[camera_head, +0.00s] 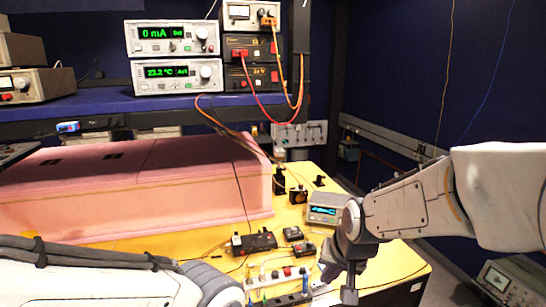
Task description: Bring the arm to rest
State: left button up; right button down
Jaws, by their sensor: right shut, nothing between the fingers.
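My right arm (410,205) comes in from the right and bends down at its wrist. My right gripper (349,292) points downward over the right front part of the yellow table (395,262). It is shut and holds nothing. Its lower end is close to the picture's bottom edge. My left arm (100,275) lies across the bottom left, and its gripper is out of view.
A pink foam enclosure (120,190) fills the table's left side. A power strip (275,278), a small black box (254,243) and a grey display unit (327,209) are near the right gripper. Instruments with green displays (172,37) stand on the shelf, with red and orange cables (275,110).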

jog(key=s+d+f+n+g+h, duration=0.1)
jog(key=s+d+f+n+g, duration=0.15)
jog(key=s+d+f, duration=0.5)
jog(key=s+a+f+n+g+b, duration=0.2)
jog(key=s+a+n+b, duration=0.5)
jog(key=s+a, duration=0.7)
jog(key=shift+s+a+n+y+b, duration=0.2)
jog(key=shift+s+n+y+b, duration=0.2)
jog(key=shift+s, duration=0.25)
jog(key=shift+f, duration=0.1)
